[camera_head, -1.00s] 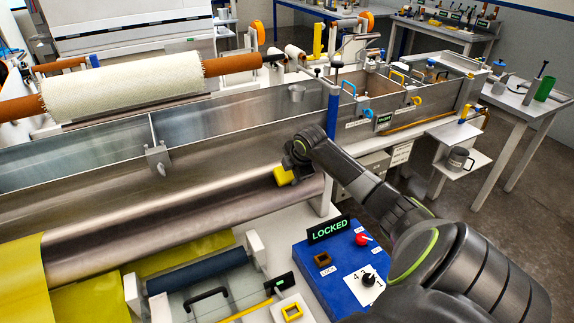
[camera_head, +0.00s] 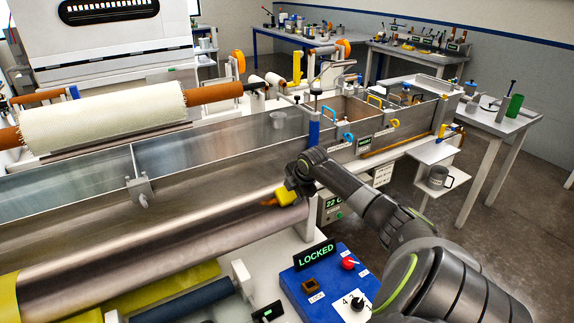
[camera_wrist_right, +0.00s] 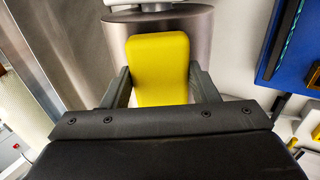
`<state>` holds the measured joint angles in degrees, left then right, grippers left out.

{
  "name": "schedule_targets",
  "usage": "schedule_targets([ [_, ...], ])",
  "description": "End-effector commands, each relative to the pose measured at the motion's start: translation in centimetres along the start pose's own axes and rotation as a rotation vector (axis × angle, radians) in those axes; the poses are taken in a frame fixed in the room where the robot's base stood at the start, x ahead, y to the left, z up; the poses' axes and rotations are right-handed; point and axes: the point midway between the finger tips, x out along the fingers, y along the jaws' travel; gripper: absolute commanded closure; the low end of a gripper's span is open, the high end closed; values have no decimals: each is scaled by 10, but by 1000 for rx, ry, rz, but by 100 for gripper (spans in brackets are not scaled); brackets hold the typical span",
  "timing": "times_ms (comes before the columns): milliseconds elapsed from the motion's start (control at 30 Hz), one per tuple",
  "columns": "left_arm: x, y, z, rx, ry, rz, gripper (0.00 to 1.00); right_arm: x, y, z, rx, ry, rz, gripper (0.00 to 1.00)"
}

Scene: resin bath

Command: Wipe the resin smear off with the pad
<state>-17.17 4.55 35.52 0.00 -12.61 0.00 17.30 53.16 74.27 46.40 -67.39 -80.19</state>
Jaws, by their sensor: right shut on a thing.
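The yellow pad (camera_head: 287,196) is held against or just over the right end of the long metal roller (camera_head: 150,248); I cannot tell if it touches. My right gripper (camera_head: 292,187) is shut on the pad. In the right wrist view the pad (camera_wrist_right: 158,68) sits between the two dark fingers, with the metal surface behind it. A small amber patch (camera_head: 268,203), which looks like the resin smear, shows on the roller just left of the pad. Part of it may be hidden under the pad. My left gripper is not in view.
A blue control box (camera_head: 325,285) with a green LOCKED sign (camera_head: 315,254) stands below my right forearm. A blue post (camera_head: 314,133) rises behind the gripper. The metal trough (camera_head: 90,175) runs behind the roller. A side shelf holds a grey mug (camera_head: 437,177).

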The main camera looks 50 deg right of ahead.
Motion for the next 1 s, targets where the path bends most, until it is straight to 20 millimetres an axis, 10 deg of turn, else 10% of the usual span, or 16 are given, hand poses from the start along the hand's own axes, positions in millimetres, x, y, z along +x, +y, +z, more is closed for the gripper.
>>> schedule_targets([
  [333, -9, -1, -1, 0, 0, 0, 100, -2, -2, 8, 2, -6, -5, 64],
  [1000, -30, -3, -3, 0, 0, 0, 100, -3, -1, -37, 1, 0, -3, 64],
])
